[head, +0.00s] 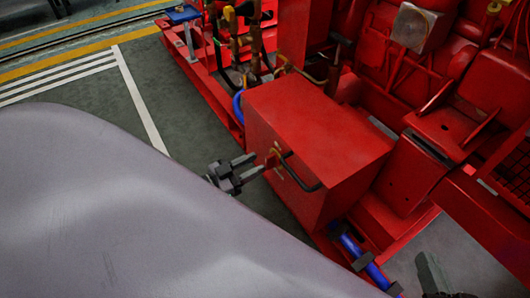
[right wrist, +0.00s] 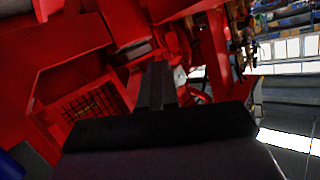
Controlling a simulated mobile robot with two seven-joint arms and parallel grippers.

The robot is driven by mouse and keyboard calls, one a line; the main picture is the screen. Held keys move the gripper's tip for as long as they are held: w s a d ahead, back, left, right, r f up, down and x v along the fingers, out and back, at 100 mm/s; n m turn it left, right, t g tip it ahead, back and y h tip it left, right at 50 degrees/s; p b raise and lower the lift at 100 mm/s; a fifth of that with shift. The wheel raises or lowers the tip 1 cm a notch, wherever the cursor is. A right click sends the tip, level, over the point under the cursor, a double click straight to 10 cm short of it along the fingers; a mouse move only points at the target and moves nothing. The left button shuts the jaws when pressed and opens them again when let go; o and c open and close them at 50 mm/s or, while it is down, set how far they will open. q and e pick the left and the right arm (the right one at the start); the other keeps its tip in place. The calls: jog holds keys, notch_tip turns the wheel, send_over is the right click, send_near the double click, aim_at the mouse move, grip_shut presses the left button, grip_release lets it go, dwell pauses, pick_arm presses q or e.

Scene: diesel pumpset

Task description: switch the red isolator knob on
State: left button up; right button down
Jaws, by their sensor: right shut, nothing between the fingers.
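The red box (head: 310,130) stands in the middle of the head view with a black bar handle (head: 298,177) on its near face. A small red and yellowish part (head: 274,157) on that face, beside the handle, looks like the isolator knob; its exact setting is too small to read. My left gripper (head: 257,164) is just left of it, its two dark fingers apart and pointing at it. I cannot tell whether a fingertip touches it. My right gripper (head: 430,268) is at the bottom right, away from the box. In the right wrist view its fingers (right wrist: 156,85) are together and empty.
Red pumpset frames and machinery (head: 440,100) fill the right and back. A blue pipe (head: 362,258) runs low in front of the box. Green floor (head: 110,95) with white and yellow lines lies open at the left. My large grey body covers the lower left.

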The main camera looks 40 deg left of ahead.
aim_at(266, 159)
pick_arm(q)
jog(key=b+x, duration=0.1)
jog(key=x, duration=0.2)
jog(key=shift+w+d+f, duration=0.1)
jog(key=shift+w+d, duration=0.1)
jog(key=shift+w, duration=0.05)
jog(key=shift+w+d, duration=0.1)
jog(key=shift+w, duration=0.25)
pick_arm(e)
jog(key=shift+s+d+n+t, duration=0.1)
jog(key=shift+d+n+t, duration=0.2)
jog(key=shift+d+t, duration=0.15)
pick_arm(q)
grip_shut()
